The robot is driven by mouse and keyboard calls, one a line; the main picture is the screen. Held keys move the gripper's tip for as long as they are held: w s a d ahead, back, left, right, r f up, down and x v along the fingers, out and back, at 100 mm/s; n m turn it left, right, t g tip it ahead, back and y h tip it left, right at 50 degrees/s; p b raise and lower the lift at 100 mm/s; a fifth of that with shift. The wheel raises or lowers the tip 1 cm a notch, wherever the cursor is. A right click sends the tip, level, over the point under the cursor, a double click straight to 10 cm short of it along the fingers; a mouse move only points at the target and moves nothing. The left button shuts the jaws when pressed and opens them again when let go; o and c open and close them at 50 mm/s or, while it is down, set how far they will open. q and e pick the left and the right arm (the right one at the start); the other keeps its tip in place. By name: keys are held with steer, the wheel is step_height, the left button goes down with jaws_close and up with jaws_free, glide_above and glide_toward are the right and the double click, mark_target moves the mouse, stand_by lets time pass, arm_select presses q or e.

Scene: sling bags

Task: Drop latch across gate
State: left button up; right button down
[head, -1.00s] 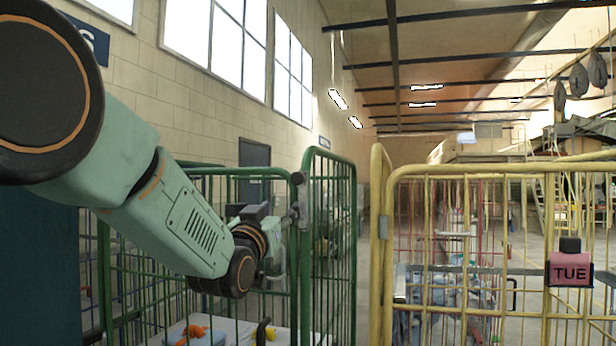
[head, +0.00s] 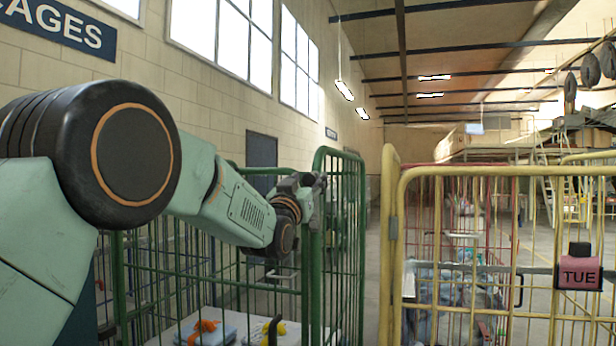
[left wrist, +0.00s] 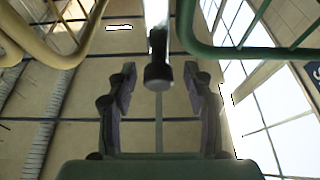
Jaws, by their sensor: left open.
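The green gate (head: 340,158) stands to the left of the yellow cage (head: 395,195), with a gap between them. My left gripper (head: 314,186) is at the top of the green gate's near post. In the left wrist view the left gripper (left wrist: 160,90) is open. A shiny metal bar, which looks like the latch (left wrist: 157,30), ends in a dark knob (left wrist: 158,76) that appears between its two fingertips. I see no contact, and depth is hard to judge. In the head view the gripper largely hides the latch. My right gripper is out of view.
A pink TUE tag (head: 578,273) hangs on a grey crossbar of the yellow cage. The green cage holds a blue bundle with orange on it (head: 206,330). Green (left wrist: 235,52) and yellow (left wrist: 55,62) rails flank the gripper closely in the wrist view.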

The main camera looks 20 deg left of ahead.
arm_select(q)
steer(key=shift+w+a+r, duration=0.1)
steer(key=shift+w+a, duration=0.05)
steer(key=shift+a, duration=0.05)
steer(key=shift+w+d, duration=0.35)
steer(key=shift+d, duration=0.2)
steer(key=shift+c, duration=0.8)
steer(key=shift+s+a, duration=0.3)
steer(key=shift+a, duration=0.15)
steer(key=c, duration=0.5)
steer(key=shift+d, duration=0.2)
jaws_close()
